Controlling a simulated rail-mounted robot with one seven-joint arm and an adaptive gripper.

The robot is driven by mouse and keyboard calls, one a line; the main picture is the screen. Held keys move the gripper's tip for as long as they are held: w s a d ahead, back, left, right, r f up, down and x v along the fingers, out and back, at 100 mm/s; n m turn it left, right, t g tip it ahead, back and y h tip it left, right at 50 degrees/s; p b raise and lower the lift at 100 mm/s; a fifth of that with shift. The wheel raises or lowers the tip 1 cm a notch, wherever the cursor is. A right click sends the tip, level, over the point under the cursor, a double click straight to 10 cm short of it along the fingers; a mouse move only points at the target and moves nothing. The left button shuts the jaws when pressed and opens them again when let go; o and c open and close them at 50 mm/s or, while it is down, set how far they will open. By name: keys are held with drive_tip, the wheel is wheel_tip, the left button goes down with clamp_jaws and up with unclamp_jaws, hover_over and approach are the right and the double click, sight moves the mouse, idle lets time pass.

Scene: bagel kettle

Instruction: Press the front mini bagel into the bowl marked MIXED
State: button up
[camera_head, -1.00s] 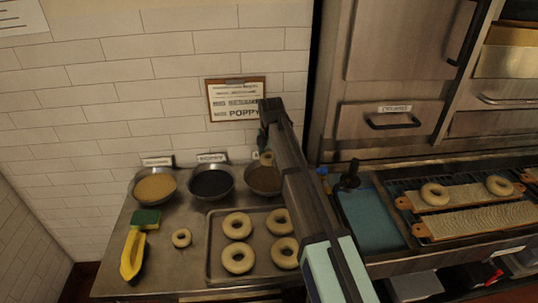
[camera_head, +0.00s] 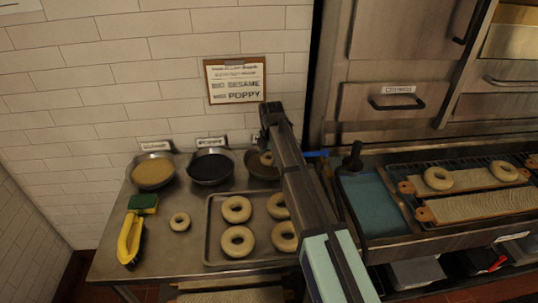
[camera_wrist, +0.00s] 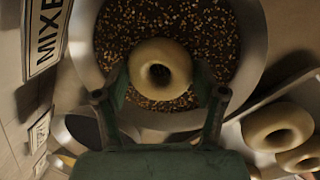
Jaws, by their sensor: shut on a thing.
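A mini bagel (camera_wrist: 160,69), pale and ring-shaped, is held between the two green-tipped fingers of my gripper (camera_wrist: 162,85) in the wrist view. It also shows small under the gripper end in the head view (camera_head: 266,158). The bowl marked MIXED (camera_wrist: 257,38) is a steel bowl with dark and light seeds, directly beyond the bagel in the wrist view. I cannot tell whether the bagel touches the seeds. In the head view this bowl (camera_head: 257,172) is partly hidden behind my arm. Another mini bagel (camera_head: 180,221) lies loose on the steel table.
Left of the MIXED bowl stand a poppy bowl (camera_head: 211,168) and a sesame bowl (camera_head: 153,171). A tray (camera_head: 208,228) with several big bagels sits in front. A yellow-handled tool (camera_head: 130,238) and a green sponge (camera_head: 143,203) lie at the left.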

drive_tip(key=shift+f, duration=0.4)
idle(0.9)
drive_tip(key=shift+r, duration=0.15)
idle(0.7)
wheel_tip(320, 180, up, 10)
drive_tip(key=p, duration=0.5)
idle(0.6)
idle(0.5)
